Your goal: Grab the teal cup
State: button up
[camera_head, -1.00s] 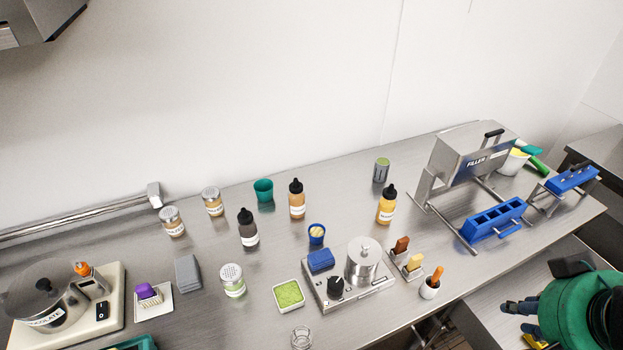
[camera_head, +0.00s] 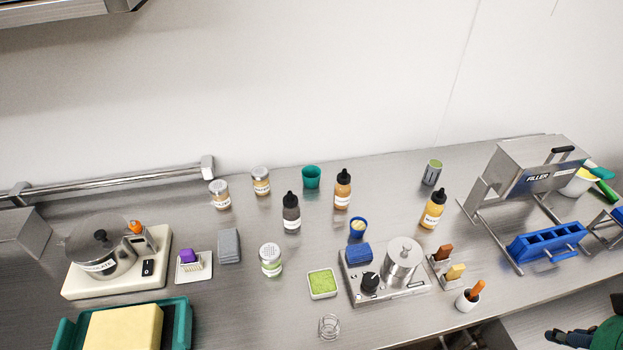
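The teal cup (camera_head: 312,177) stands upright at the back of the steel counter, near the wall. A brown-orange squeeze bottle (camera_head: 343,190) stands just to its right, and a dark squeeze bottle (camera_head: 291,213) stands in front of it to the left. The cup is in plain view with nothing over it. My gripper (camera_head: 556,340) shows only partly at the lower right edge, dark fingers beside a green arm part. It is far from the cup. Its fingertips are too small and cut off to tell whether it is open.
Shaker jars (camera_head: 261,181) stand left of the cup. A small blue cup (camera_head: 358,227), a yellow squeeze bottle (camera_head: 433,209) and a metal device (camera_head: 402,263) stand to the right and front. The filler machine (camera_head: 540,165) fills the right end. Bare counter lies between them.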

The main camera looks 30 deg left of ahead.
jog(key=w+a+r+n+g+y+p, duration=0.1)
jog(key=w+a+r+p, duration=0.35)
jog(key=w+a, duration=0.6)
jog(key=w+a+r+g+p, duration=0.1)
jog(key=w+a+r+p, duration=0.5)
jog(key=w, duration=0.8)
jog(key=w+a+f+p, duration=0.1)
jog(key=w+a+f, duration=0.2)
jog(key=w+a, duration=0.55)
jog(key=w+a+f+g+p, duration=0.1)
jog(key=w+a+f+p, duration=0.15)
jog(key=a, duration=0.45)
jog(key=w+a+f+n+y+p, duration=0.1)
jog(key=a+f, duration=0.3)
jog(key=a, duration=0.3)
jog(key=w+a+f+g+p, duration=0.1)
jog(key=w+a+f+p, duration=0.15)
jog(key=a, duration=0.45)
jog(key=s+a+f+n+g+p, duration=0.1)
jog(key=a+f+p, duration=0.3)
jog(key=a+f, duration=1)
jog(key=s+a, duration=0.1)
jog(key=a, duration=0.2)
jog(key=shift+s+f, duration=0.15)
jog(key=shift+f, duration=0.05)
jog(key=shift+a, duration=0.1)
